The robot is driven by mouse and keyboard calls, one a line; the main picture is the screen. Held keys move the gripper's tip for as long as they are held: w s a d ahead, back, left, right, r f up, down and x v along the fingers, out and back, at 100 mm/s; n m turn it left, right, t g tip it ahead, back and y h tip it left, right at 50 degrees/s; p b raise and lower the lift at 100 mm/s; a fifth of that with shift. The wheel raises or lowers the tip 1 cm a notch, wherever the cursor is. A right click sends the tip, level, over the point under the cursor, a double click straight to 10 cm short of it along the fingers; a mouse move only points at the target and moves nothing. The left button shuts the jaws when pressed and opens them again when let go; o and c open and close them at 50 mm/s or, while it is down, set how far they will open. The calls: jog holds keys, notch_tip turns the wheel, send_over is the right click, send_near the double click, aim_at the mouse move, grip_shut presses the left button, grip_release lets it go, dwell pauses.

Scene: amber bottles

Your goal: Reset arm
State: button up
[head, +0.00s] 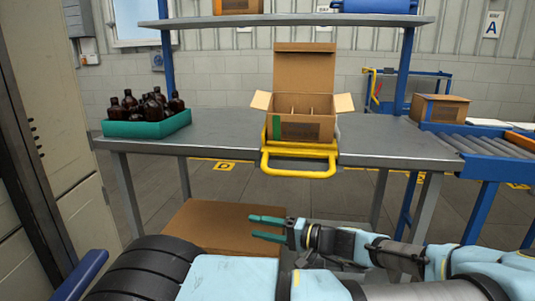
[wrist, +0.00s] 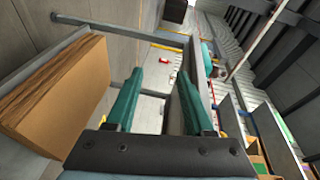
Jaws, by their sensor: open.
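My gripper (head: 268,228) has green fingers and is held low in front of the table, below the level of its top. In the head view it points left. In the wrist view my gripper (wrist: 158,100) is open, with nothing between its fingers. Several amber bottles (head: 150,104) stand in a green tray (head: 160,127) at the left end of the table. An open cardboard box (head: 300,128) with dividers stands in a yellow holder (head: 300,172) at the table's middle front. Whether anything is inside the box I cannot tell.
The grey table (head: 225,142) has bare top between tray and box. Flat cardboard (head: 215,225) lies low beneath it; a cardboard stack (wrist: 60,95) shows at left in the wrist view. A roller conveyor (head: 485,143) stands at right, with another box (head: 440,107) behind. A shelf (head: 290,20) spans above.

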jog(key=s+a+f+n+g+h, duration=0.2)
jog(key=s+a+f+g+h, duration=0.35)
jog(key=s+g+h, duration=0.4)
notch_tip(320, 180, up, 30)
jog(key=w+a+t+h+p, duration=0.1)
jog(key=t+h+p, duration=0.3)
jog(key=p, duration=1.1)
jog(key=shift+w+h, duration=0.5)
jog(key=shift+h, duration=0.55)
